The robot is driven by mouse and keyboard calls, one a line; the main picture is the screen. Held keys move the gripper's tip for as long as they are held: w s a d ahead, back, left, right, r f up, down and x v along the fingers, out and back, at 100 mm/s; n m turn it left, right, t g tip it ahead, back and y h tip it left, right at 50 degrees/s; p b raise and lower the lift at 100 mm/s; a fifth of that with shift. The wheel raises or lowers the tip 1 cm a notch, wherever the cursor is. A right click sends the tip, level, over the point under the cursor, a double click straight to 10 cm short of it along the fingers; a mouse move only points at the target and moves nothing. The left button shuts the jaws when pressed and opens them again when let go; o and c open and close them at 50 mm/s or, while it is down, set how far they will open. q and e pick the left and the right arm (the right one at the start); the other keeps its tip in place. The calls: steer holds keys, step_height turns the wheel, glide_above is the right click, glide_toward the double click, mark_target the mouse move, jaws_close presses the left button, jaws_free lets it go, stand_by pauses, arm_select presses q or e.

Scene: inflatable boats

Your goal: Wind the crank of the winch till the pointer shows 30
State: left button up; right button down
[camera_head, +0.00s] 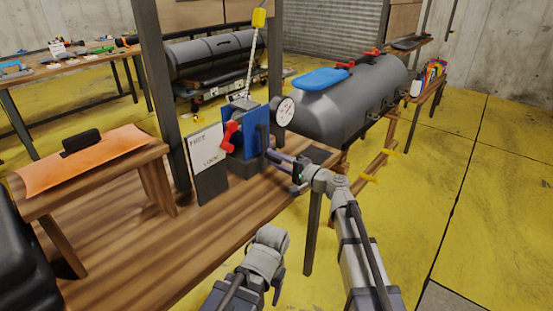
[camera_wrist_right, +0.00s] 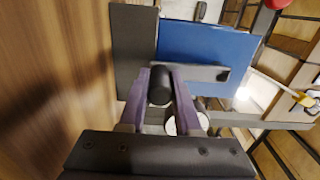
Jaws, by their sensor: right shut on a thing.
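The winch (camera_head: 241,131) has a blue plate and stands at the right edge of the wooden bench; the blue plate also shows in the right wrist view (camera_wrist_right: 210,42). A round white dial (camera_head: 285,111) is beside it, its pointer too small to read. The crank arm (camera_wrist_right: 205,73) is a dark bar across the blue plate, with a black cylindrical handle (camera_wrist_right: 160,86) at its left end. My right gripper (camera_head: 272,156) reaches the winch from the right, its purple fingers shut on the handle. My left gripper (camera_head: 278,284) hangs low before the bench, its fingers unclear.
A red lever (camera_head: 229,135) and a white board marked LOCK (camera_head: 207,149) are left of the winch. A chain with a yellow block (camera_head: 259,18) hangs above. A grey inflatable boat (camera_head: 350,103) lies behind right. An orange sheet (camera_head: 85,160) covers a small stand at left.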

steer(key=shift+s+a, duration=0.15)
steer(key=shift+s, duration=0.1)
steer(key=c, duration=0.6)
jaws_free()
steer(key=shift+w, duration=0.1)
steer(key=shift+v, duration=4)
